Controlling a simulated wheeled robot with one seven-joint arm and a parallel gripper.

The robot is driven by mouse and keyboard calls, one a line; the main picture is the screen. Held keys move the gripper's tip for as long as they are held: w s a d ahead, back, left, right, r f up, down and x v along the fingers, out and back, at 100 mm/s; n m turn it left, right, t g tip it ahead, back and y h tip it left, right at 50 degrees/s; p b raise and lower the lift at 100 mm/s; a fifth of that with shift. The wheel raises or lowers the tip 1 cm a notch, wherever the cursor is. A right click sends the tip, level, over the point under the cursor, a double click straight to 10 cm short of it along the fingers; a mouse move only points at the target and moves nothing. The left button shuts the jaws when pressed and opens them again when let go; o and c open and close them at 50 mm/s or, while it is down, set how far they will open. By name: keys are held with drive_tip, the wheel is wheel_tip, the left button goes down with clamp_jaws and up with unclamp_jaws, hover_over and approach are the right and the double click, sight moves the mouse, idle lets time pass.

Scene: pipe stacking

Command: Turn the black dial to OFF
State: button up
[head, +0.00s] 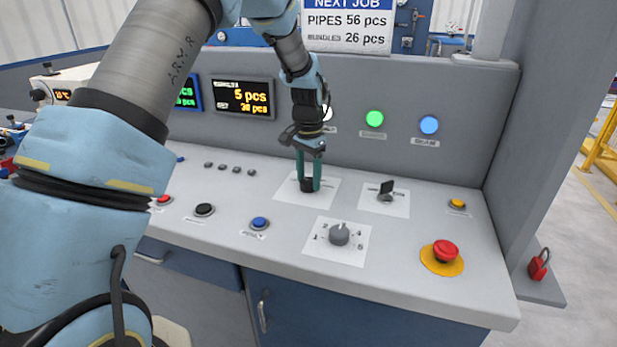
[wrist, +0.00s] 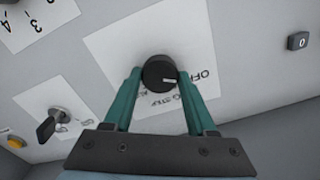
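The black dial (wrist: 158,71) is a round knob on a white label plate (wrist: 112,50). In the head view the dial (head: 307,185) is partly hidden by my fingers. Its short white mark points right in the wrist view, towards the printed OFF. Other words on the plate are partly covered or too small to read. My gripper (head: 309,183) points down at the panel, with one teal finger on each side of the dial. In the wrist view both fingertips appear to touch its sides.
A grey numbered selector (head: 339,234) is in front of the dial, and a black key switch (head: 386,190) is to its right. A red emergency button (head: 445,250) is at the right front. Coloured push buttons lie left, including a blue one (head: 259,222). Display screens (head: 243,98) stand behind.

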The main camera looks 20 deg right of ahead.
sight(309, 181)
drive_tip(key=o, duration=0.5)
drive_tip(key=shift+c, duration=0.2)
wheel_tip(309, 181, up, 11)
drive_tip(key=b, duration=0.2)
drive_tip(key=shift+b, duration=0.4)
drive_tip(key=shift+f, duration=0.1)
drive_tip(key=s+a+f+n, duration=0.15)
drive_tip(key=a+n, duration=0.55)
drive_tip(key=a, duration=1.6)
drive_tip(key=s+a+f+n, duration=0.2)
drive_tip(key=s+a, duration=0.2)
drive_tip(key=a, duration=0.3)
drive_tip(key=s+a+f+n+t, duration=0.1)
drive_tip(key=s+a+n, duration=0.2)
drive_tip(key=s+a, duration=0.2)
drive_tip(key=shift+s+a+f+n+t, duration=0.3)
drive_tip(key=shift+a+f, duration=0.1)
drive_tip(key=shift+a, duration=0.45)
